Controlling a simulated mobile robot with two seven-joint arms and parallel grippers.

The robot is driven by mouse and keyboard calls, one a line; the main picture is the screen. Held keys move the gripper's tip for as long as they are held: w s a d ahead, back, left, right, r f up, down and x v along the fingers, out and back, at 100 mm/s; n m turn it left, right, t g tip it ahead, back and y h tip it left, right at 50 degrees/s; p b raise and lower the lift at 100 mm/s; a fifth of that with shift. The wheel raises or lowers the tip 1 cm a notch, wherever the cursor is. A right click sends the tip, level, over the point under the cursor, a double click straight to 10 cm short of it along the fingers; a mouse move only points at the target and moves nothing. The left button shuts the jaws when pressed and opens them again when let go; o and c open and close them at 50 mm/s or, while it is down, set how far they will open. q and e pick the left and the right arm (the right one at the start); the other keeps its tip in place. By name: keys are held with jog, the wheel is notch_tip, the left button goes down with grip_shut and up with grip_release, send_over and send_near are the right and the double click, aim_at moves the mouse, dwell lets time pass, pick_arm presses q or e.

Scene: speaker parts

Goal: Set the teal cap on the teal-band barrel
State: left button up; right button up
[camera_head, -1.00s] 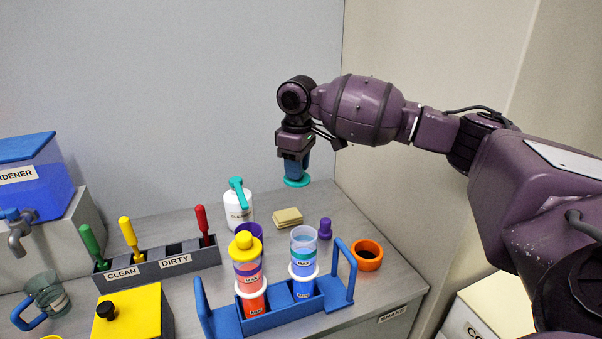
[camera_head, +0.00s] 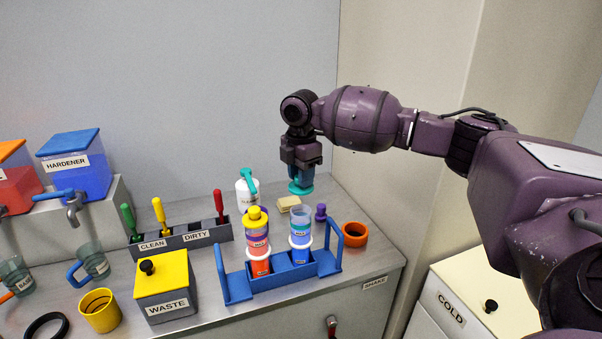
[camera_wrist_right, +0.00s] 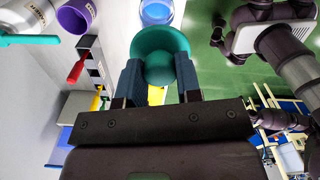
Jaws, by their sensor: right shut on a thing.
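My right gripper (camera_head: 301,172) is shut on the teal cap (camera_head: 299,188) and holds it in the air above and behind the rack. In the right wrist view the teal cap (camera_wrist_right: 161,55) sits between the two fingers. The teal-band barrel (camera_head: 300,228) stands upright in the right part of the blue rack (camera_head: 268,282); its top is open. In the right wrist view a blue-rimmed round opening (camera_wrist_right: 157,14), apparently this barrel, lies beyond the cap. My left gripper is not in view.
A yellow-capped barrel (camera_head: 257,232) stands in the same rack.

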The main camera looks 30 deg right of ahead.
aim_at(301, 192)
jog(key=shift+w+d+f+n, duration=0.1)
jog(key=shift+w+n, duration=0.2)
jog(key=shift+n, duration=0.4)
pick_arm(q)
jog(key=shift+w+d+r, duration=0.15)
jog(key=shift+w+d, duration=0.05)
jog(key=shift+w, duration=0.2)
pick_arm(e)
jog(key=shift+s, duration=0.1)
jog(key=shift+r+p, duration=0.25)
jog(key=shift+p, duration=1.2)
jog(key=shift+f, duration=1.05)
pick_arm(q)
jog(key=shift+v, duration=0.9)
pick_arm(e)
jog(key=shift+f, duration=1.75)
